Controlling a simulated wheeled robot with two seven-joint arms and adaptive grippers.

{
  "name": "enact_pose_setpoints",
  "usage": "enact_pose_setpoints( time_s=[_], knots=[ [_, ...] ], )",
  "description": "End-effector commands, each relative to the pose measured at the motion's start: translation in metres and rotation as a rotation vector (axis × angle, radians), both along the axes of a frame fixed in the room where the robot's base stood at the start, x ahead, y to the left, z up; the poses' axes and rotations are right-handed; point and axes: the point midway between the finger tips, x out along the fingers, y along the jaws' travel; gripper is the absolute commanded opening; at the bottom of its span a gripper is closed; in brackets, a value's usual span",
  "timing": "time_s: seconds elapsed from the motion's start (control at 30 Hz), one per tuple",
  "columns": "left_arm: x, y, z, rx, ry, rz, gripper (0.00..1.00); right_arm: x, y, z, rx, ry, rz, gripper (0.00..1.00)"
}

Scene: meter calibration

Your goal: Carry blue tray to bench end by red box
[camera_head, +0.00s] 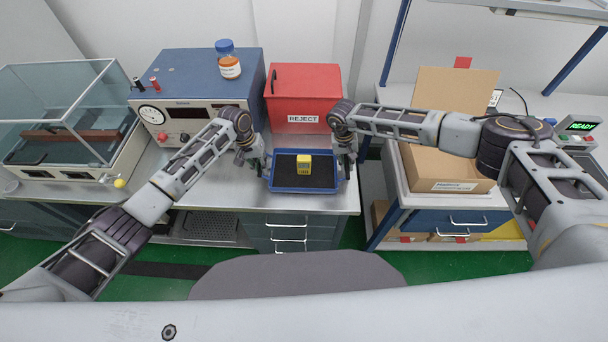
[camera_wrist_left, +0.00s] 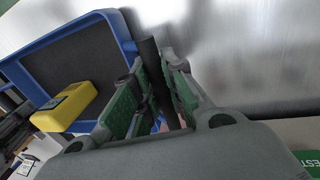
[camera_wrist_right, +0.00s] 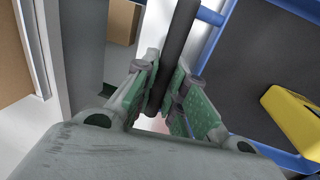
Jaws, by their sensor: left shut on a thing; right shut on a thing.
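The blue tray (camera_head: 303,188) with a dark liner is at the right end of the bench, in front of the red box (camera_head: 303,90) labelled REJECT. A yellow meter (camera_head: 304,164) stands in the tray. My left gripper (camera_head: 262,166) is shut on the tray's left handle; the left wrist view shows the dark handle bar (camera_wrist_left: 150,62) between its fingers. My right gripper (camera_head: 346,168) is shut on the right handle, a dark bar (camera_wrist_right: 178,50) in the right wrist view. I cannot tell whether the tray touches the bench.
A blue instrument (camera_head: 190,90) with an orange-labelled bottle (camera_head: 228,62) on top stands left of the red box. A glass-sided case (camera_head: 70,120) is at far left. Right of a gap, another bench holds an open cardboard box (camera_head: 445,165).

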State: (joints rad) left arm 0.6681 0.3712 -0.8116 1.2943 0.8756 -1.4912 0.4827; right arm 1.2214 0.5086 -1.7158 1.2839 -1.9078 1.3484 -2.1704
Motion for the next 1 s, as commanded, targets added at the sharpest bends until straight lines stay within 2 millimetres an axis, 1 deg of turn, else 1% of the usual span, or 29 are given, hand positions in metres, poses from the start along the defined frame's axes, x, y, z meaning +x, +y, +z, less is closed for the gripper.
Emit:
enact_pose_setpoints(
  time_s=[0.37, 0.4, 0.53, 0.57, 0.87, 1.0],
  knots=[
    [0.0005, 0.0015, -0.0086, 0.002, -0.001, 0.002, 0.0, 0.0003, -0.0016, -0.0086, -0.003, 0.0, -0.002, 0.0],
    [0.0003, 0.0017, -0.0088, 0.003, 0.0, 0.002, 0.15, 0.0001, -0.0017, -0.0087, -0.003, 0.0, -0.002, 0.15],
    [0.0002, 0.0013, -0.008, 0.002, 0.0, 0.002, 0.32, 0.0001, -0.0013, -0.0079, -0.002, 0.0, -0.001, 0.32],
    [0.0002, 0.0012, -0.0079, 0.002, 0.0, 0.001, 0.34, 0.0001, -0.0012, -0.0078, -0.002, 0.0, -0.001, 0.34],
    [0.0001, 0.0002, -0.0074, 0.0, 0.0, 0.0, 0.34, 0.0001, -0.0003, -0.0076, 0.0, 0.0, 0.0, 0.34],
    [0.0003, 0.0005, -0.0038, 0.0, -0.001, 0.0, 0.34, 0.0, 0.0, -0.0076, 0.0, 0.0, 0.0, 0.34]
  ],
)
